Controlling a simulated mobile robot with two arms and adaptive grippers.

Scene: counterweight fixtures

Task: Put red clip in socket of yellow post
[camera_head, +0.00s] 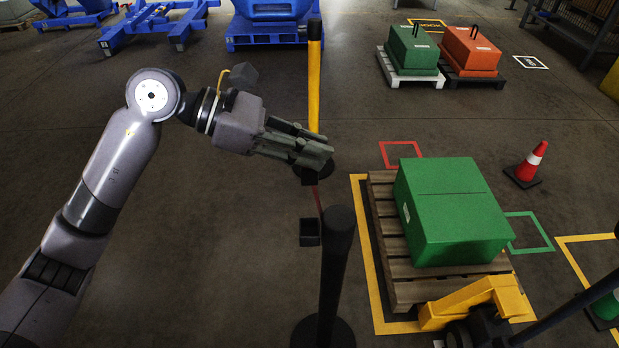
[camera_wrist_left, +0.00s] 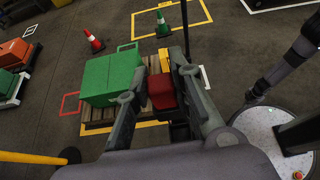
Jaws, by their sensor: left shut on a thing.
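My left gripper (camera_head: 318,158) reaches in from the left in the head view, above the floor. It is shut on the red clip, a dark red block (camera_wrist_left: 162,91) between its fingers in the wrist view. In the head view the fingers mostly hide the clip. The yellow post (camera_head: 314,75) stands upright behind the gripper, its lower part hidden by the fingers. It also shows in the wrist view (camera_wrist_left: 33,157), lying across the lower left with a dark base. I cannot make out its socket. A grey arm shows at the right of the wrist view, its gripper too small to read.
A black post (camera_head: 335,260) stands close in front. A green box (camera_head: 450,210) sits on a wooden pallet (camera_head: 400,293) to the right, with a yellow fixture (camera_head: 475,300) at its near end. A traffic cone (camera_head: 530,165) is farther right. The left floor is mostly clear.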

